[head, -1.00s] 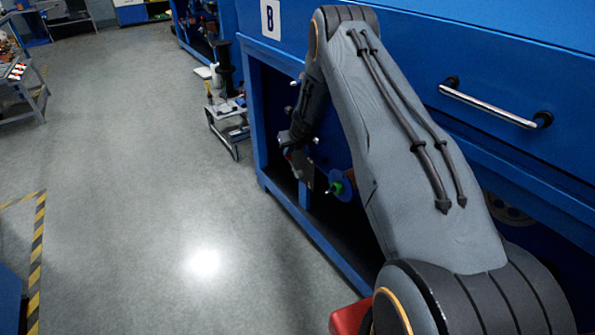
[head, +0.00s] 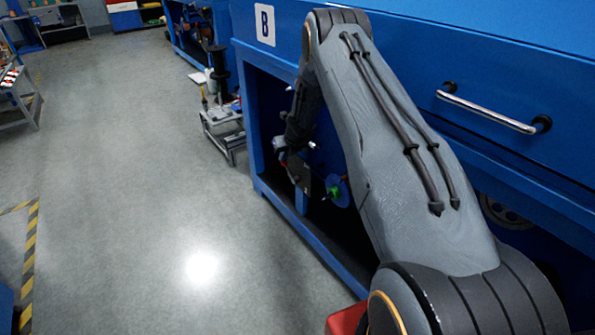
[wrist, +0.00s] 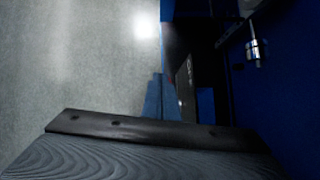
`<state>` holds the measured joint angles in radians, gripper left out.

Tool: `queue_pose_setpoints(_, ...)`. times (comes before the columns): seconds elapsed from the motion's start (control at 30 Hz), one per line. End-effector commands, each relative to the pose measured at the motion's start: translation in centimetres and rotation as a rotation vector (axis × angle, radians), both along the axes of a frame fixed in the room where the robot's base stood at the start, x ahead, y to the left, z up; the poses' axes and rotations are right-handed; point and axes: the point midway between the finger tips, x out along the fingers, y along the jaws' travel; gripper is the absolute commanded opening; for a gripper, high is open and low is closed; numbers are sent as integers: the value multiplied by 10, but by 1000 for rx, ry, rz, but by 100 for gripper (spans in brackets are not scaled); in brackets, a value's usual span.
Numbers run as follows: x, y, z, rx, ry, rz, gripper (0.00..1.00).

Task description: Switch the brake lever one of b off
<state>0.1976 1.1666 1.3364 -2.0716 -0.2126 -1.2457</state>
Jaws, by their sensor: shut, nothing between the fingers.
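The blue machine frame with the B sign (head: 264,25) stands right of the middle in the head view. My arm reaches over its front, and my gripper (head: 297,172) is at the open bay under the sign, small and dark. It is shut and empty. A blue disc with a green hub (head: 338,191) shows just right of my gripper, partly behind my arm. In the wrist view, a shiny metal fitting (wrist: 256,48) sticks out of the blue panel at upper right. I cannot tell whether it is the brake lever; no lever is clearly identifiable.
A blue frame post (wrist: 160,98) stands near the wrist camera. A small grey cart (head: 225,130) stands beside the machine's far end. A bar handle (head: 488,107) is on the blue front at right. The grey floor (head: 140,190) at left is open.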

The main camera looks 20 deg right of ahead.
Motion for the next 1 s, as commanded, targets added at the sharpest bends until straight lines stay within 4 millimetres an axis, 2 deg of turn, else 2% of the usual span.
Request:
queue_pose_setpoints(0.07, 2, 2, 14, -3, -13, 1, 0)
queue_pose_setpoints(0.2, -14, -4, 33, -1, -10, -3, 0)
queue_pose_setpoints(0.47, -37, -12, 61, 0, -7, -8, 0)
queue_pose_setpoints(1.0, -42, -9, 67, 0, -4, -2, 0)
